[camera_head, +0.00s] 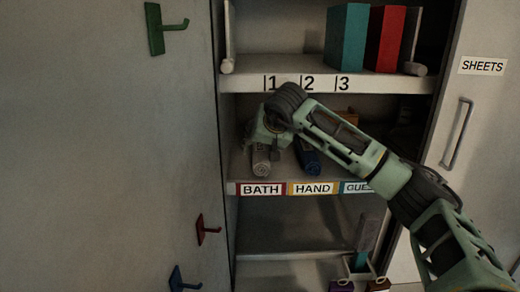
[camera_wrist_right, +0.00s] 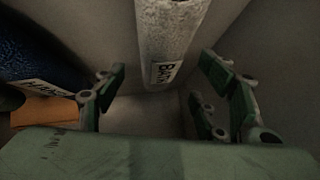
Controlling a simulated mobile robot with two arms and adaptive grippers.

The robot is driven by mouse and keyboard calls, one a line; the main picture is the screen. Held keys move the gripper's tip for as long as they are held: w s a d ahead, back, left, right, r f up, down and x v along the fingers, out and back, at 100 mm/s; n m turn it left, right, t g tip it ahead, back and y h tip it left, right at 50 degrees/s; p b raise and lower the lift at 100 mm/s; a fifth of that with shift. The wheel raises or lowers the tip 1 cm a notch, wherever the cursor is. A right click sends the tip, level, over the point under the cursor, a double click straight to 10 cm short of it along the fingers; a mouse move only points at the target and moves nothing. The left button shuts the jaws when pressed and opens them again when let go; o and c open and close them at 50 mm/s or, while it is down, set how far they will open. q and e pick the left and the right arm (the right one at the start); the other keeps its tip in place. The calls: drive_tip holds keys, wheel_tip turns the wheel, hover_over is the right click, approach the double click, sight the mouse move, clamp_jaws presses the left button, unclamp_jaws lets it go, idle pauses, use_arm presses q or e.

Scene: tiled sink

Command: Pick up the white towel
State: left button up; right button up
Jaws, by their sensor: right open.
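The white towel (camera_head: 261,161) is a roll on the middle shelf, above the BATH label. It also shows at the top centre of the right wrist view (camera_wrist_right: 168,38), with a label on its near end. My right gripper (camera_head: 266,138) is at the towel, partly hiding it in the head view. In the right wrist view my right gripper (camera_wrist_right: 162,82) is open, with green-padded fingers on both sides of the towel's near end. No contact is visible between the fingers and the towel. My left gripper is not in view.
A dark blue rolled towel (camera_head: 308,160) lies to the right, above the HAND label; it also shows in the right wrist view (camera_wrist_right: 38,55). The upper shelf (camera_head: 330,82) holds teal and red books.

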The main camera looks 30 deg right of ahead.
sight(262, 146)
drive_tip(key=p+x, duration=0.1)
drive_tip(key=x, duration=0.3)
drive_tip(key=shift+s, duration=0.1)
drive_tip(key=shift+s, duration=0.1)
drive_tip(key=shift+a, duration=0.1)
drive_tip(key=shift+c, duration=0.9)
drive_tip(key=c, duration=1.1)
